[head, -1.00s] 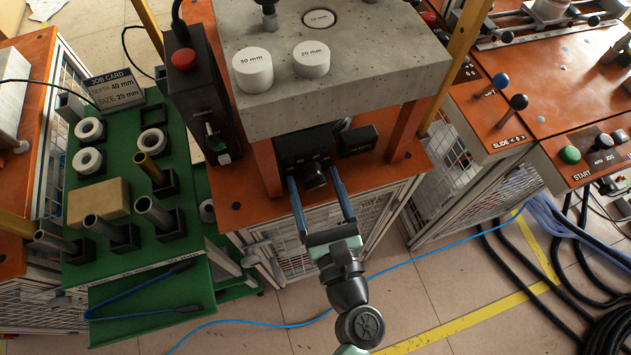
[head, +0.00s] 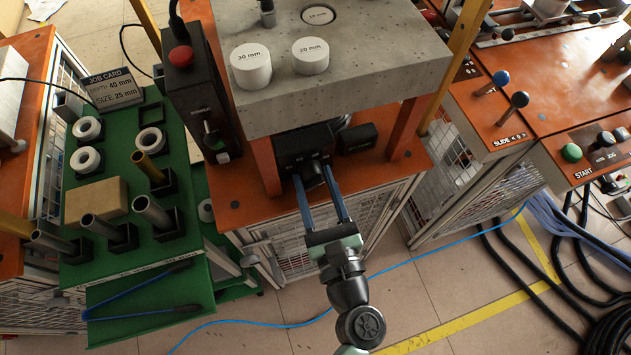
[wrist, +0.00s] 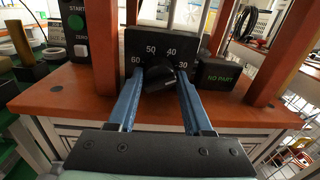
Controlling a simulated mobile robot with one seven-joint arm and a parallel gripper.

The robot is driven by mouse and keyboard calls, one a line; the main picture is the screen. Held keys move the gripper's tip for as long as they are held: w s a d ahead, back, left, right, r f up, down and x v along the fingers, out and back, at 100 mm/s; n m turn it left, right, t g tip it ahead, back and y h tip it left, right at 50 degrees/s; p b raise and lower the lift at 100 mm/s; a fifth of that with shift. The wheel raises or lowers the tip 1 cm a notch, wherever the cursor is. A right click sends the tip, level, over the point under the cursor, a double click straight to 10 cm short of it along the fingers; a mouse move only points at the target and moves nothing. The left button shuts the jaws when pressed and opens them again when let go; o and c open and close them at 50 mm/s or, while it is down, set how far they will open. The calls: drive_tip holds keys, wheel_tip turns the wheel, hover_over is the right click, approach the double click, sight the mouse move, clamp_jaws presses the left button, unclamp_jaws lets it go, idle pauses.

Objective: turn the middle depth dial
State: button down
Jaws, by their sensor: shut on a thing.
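The depth dial (wrist: 160,79) is a black knob on a dark box (wrist: 140,46) with white numbers 60, 50, 40 and 30 around it, seen in the wrist view. It also shows in the head view as a dark knob (head: 312,175) under the concrete block. My gripper (wrist: 161,84) reaches in from the front with its two long blue fingers, one on each side of the knob, and is shut on it. In the head view my gripper (head: 316,180) is at the same dial. The tips partly hide the knob's sides. The knob's pointer is hard to read.
A black "NO PART" display (wrist: 226,75) stands close right of the dial box. A control box with a green start button (wrist: 77,22) is at the left. Orange posts (wrist: 103,50) flank the dial. The concrete block (head: 340,100) overhangs it.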

drive_tip(key=n+b, duration=0.2)
drive_tip(key=shift+a+f+n, duration=0.1)
drive_tip(key=shift+f+n, duration=0.1)
drive_tip(key=shift+n, duration=0.2)
drive_tip(key=shift+n+b, duration=1.3)
drive_tip(key=shift+n, duration=0.7)
drive_tip(key=shift+c, duration=1.8)
unclamp_jaws()
drive_tip(key=shift+r, duration=0.1)
